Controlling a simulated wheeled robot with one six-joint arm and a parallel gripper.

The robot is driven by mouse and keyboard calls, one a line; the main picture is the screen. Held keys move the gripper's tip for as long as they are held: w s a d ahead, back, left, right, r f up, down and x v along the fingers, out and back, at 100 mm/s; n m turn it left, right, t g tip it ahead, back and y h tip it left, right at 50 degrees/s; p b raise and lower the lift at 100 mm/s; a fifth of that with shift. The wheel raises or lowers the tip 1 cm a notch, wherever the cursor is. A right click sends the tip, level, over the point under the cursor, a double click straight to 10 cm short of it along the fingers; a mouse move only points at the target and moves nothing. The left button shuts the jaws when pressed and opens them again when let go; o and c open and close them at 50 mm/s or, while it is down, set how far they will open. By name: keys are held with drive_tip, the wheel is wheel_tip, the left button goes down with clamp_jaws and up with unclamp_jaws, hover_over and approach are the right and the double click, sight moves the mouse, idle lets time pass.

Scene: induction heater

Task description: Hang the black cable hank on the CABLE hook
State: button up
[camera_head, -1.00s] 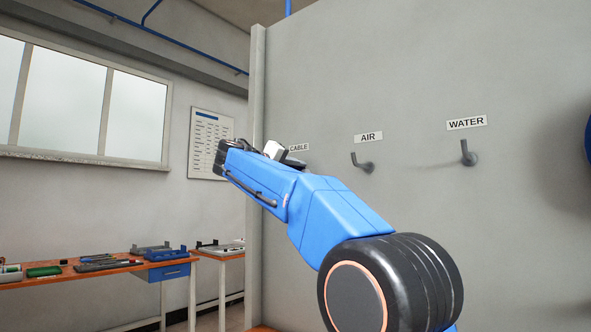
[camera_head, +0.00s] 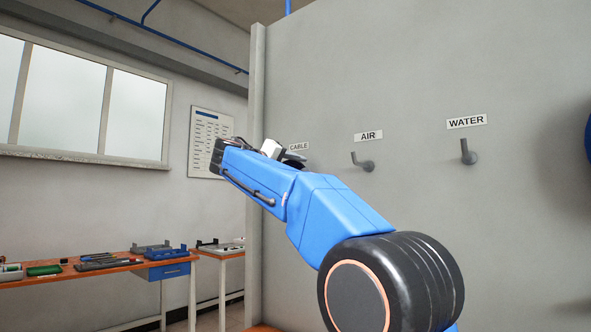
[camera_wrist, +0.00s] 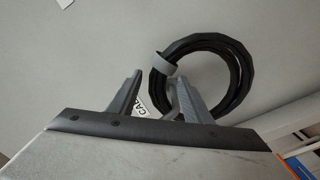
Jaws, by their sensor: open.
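The black cable hank (camera_wrist: 238,75) is a coiled ring with a grey band (camera_wrist: 165,64), against the grey wall in the wrist view. A grey curved hook (camera_wrist: 175,97) shows at the ring's near edge, beside the partly covered CABLE label (camera_wrist: 143,106). The hank appears to rest on this hook, but the contact is partly hidden by a finger. My gripper (camera_wrist: 158,88) is open, with its fingers either side of the hook and label and nothing clamped between them.
The AIR hook (camera_head: 363,163) and WATER hook (camera_head: 468,153) are bare on the wall to the right. A blue round thing (camera_head: 588,140) shows at the right edge. An orange workbench (camera_head: 120,265) with parts stands at lower left.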

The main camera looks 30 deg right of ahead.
drive_tip(key=v, duration=1.6)
drive_tip(key=shift+a, duration=0.25)
drive_tip(key=shift+s, duration=0.1)
drive_tip(key=s+d+f+n+y, duration=0.2)
drive_tip(key=s+f+y, duration=0.15)
drive_tip(key=f, duration=0.65)
drive_tip(key=s+d+f+n+y, duration=0.15)
drive_tip(key=s+f, duration=0.35)
drive_tip(key=f, duration=0.5)
drive_tip(key=s+d+f+n+y, duration=0.15)
drive_tip(key=s+f+y, duration=0.3)
drive_tip(key=f, duration=0.45)
drive_tip(key=s+a+f+y, duration=0.2)
drive_tip(key=s+f, duration=0.5)
drive_tip(key=f, duration=0.3)
drive_tip(key=s+a+f+m+g+y, duration=0.1)
drive_tip(key=s+a+f+y, duration=0.2)
drive_tip(key=s+f, duration=0.4)
drive_tip(key=s+a+f+y, duration=0.2)
drive_tip(key=s+f, duration=0.5)
drive_tip(key=f, duration=0.7)
drive_tip(key=shift+a+f+m, duration=0.2)
drive_tip(key=shift+a+m, duration=0.2)
drive_tip(key=shift+a, duration=0.3)
